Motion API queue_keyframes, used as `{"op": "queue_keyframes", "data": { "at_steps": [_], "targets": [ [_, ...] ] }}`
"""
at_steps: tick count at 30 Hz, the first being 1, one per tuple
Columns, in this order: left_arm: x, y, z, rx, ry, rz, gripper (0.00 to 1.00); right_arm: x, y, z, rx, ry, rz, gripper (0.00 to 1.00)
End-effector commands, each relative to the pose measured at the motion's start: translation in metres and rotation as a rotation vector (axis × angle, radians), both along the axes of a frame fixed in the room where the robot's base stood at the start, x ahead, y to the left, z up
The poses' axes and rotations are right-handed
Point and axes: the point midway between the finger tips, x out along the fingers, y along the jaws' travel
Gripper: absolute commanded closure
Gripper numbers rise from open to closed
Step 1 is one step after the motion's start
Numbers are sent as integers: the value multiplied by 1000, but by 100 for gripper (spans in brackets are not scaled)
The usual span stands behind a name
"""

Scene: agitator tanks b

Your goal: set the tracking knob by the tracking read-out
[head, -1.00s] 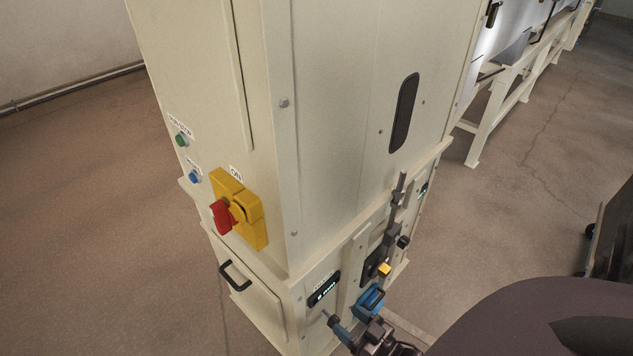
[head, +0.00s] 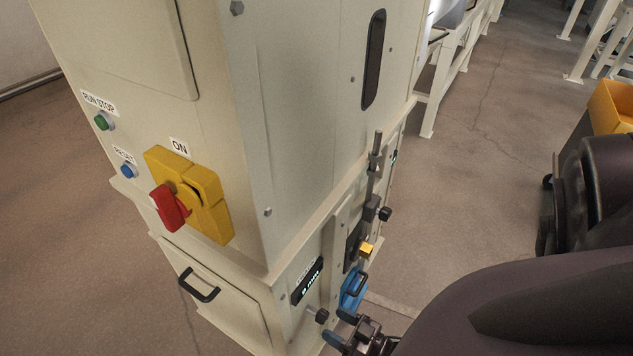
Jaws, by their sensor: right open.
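The read-out (head: 308,281) is a small dark display with lit digits ending in "mm" on the lower right face of the cream cabinet. Its label and number are too small to read surely. Below it a dark knob (head: 321,316) sticks out on a short grey shaft; I take it as the tracking knob. My right gripper (head: 339,328), with blue fingertips, is open at the bottom of the view, just right of and below the knob. Whether a finger touches the knob I cannot tell. My left gripper is out of view.
A blue part with a black handle (head: 353,287) sits close above the right gripper. Further up are a yellow block (head: 366,249) and a black knob (head: 385,214). A red handle (head: 169,207) on a yellow switch plate (head: 212,200) juts from the left face. Floor is clear left.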

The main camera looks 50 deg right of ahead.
Motion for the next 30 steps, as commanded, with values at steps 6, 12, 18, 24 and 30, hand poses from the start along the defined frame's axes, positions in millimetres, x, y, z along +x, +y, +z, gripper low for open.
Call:
{"op": "queue_keyframes", "data": {
  "at_steps": [6, 12, 18, 24, 30],
  "targets": [
    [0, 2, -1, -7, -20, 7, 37, 34, 3, -2, 0, 2, 0, 37],
    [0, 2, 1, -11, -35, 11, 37, 52, 4, -1, 0, 2, 0, 37],
    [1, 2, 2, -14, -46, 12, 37, 56, 5, -1, 0, 2, 0, 37],
    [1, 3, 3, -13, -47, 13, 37, 56, 5, 0, 0, 2, 0, 40],
    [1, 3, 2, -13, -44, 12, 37, 56, 5, -1, 0, 2, 0, 70]
  ]
}}
